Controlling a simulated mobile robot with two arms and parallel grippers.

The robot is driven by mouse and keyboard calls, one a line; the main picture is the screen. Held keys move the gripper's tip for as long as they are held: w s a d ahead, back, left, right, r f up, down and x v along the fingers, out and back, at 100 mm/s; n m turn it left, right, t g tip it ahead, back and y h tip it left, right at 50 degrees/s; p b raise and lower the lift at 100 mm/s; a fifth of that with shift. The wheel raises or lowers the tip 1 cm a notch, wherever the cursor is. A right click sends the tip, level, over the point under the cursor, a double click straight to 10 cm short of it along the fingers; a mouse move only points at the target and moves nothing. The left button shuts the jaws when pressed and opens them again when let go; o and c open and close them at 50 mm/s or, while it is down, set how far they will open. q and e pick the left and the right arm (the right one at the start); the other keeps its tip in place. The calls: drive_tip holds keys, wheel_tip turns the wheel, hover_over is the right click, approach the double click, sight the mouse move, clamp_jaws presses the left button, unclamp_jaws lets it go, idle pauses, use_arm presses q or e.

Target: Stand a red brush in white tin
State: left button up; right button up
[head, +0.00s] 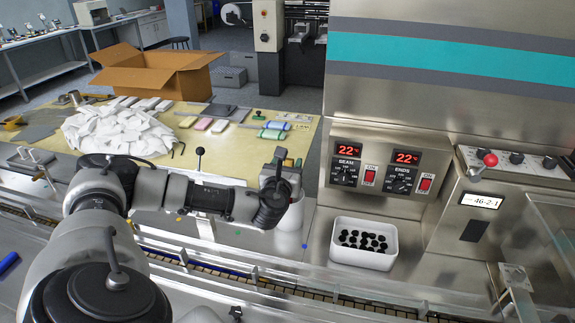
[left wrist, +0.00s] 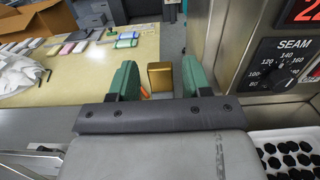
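My left gripper (head: 285,168) is at the middle of the head view, over the metal machine deck. In the left wrist view its two green fingers (left wrist: 158,78) stand apart. A gold-coloured block-like piece (left wrist: 160,76) shows between them with a gap on each side, and a small orange-red bit (left wrist: 145,92) is beside it. I cannot tell whether these belong to the red brush. A whitish rounded body (head: 290,218), perhaps the white tin, stands under the gripper in the head view and is partly hidden by it. My right gripper is not seen.
A white tub of black pieces (head: 365,256) stands right of the gripper, below the control panel (head: 378,172). A yellow table (head: 200,155) behind carries a white heap (head: 115,130) and coloured packs. A cardboard box (head: 150,77) is beyond. A rail (head: 190,262) crosses in front.

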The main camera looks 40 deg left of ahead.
use_arm(q)
drive_tip(key=shift+o, duration=0.6)
drive_tip(key=shift+s+d+f, duration=0.1)
drive_tip(key=shift+s, duration=0.15)
drive_tip(key=b+v, duration=0.2)
drive_tip(key=v, duration=0.8)
drive_tip(key=shift+b, duration=0.35)
drive_tip(key=shift+s, duration=0.15)
